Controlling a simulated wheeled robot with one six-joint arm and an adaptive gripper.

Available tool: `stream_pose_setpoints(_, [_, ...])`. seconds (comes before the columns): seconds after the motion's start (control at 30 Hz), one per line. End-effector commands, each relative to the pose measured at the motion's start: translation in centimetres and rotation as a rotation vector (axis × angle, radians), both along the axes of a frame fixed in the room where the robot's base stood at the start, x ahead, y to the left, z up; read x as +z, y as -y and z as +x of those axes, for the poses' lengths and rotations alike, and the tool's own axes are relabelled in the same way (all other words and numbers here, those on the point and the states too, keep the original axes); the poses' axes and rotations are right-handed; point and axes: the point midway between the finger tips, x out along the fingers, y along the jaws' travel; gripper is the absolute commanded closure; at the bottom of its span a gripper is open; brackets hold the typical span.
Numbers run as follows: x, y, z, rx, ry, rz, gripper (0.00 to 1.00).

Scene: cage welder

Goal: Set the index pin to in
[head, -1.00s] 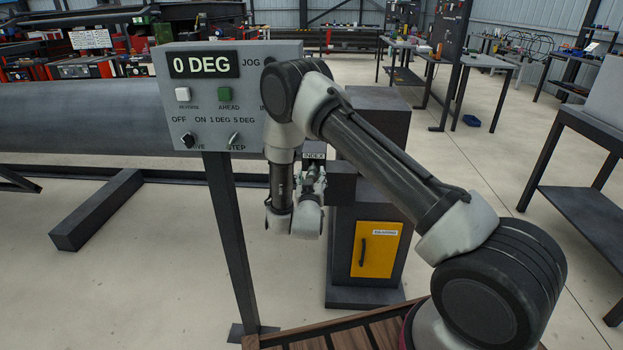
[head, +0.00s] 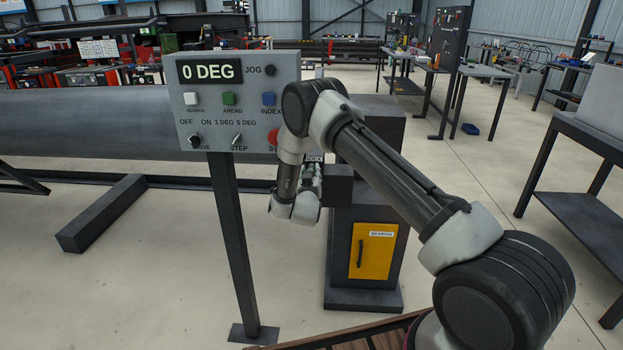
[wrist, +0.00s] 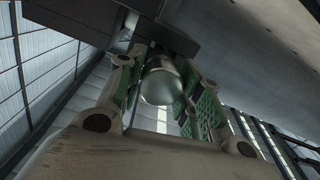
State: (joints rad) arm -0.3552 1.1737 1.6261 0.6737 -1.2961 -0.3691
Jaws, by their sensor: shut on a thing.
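The index pin's rounded metal knob (wrist: 162,82) shows in the middle of the wrist view, between the green-padded fingers of my gripper (wrist: 155,68). My gripper is shut on it. The dark block (wrist: 165,38) lies just beyond the knob. In the head view my gripper (head: 311,180) is at the left side of the dark pedestal (head: 375,140), just below a small INDEX label (head: 314,158). My arm and gripper hide the pin there. I cannot tell from these frames how far in the pin sits.
A grey control panel (head: 240,75) on a post reads 0 DEG and has buttons and switches, close left of my arm. A large grey pipe (head: 80,120) runs behind it. A yellow door (head: 373,251) is on the pedestal. A dark table (head: 590,210) stands at the right.

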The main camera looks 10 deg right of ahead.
Motion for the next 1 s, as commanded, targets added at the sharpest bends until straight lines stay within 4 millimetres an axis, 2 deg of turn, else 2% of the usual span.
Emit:
stream_pose_setpoints(0.13, [0.1, -0.1, 0.2, 0.004, 0.003, 0.001, 1.00])
stream_pose_setpoints(0.17, [0.2, -0.1, 0.2, 0.004, 0.003, 0.001, 0.61])
stream_pose_setpoints(0.27, [0.2, -0.1, 0.2, 0.003, 0.003, 0.001, 0.42])
stream_pose_setpoints(0.67, [0.1, -0.2, -0.4, 0.002, 0.002, 0.000, 0.42])
stream_pose_setpoints(0.77, [0.1, -0.7, -1.8, 0.003, 0.001, 0.000, 0.42])
stream_pose_setpoints(1.0, [0.1, -2.2, -6.9, 0.004, 0.001, 0.000, 0.42])
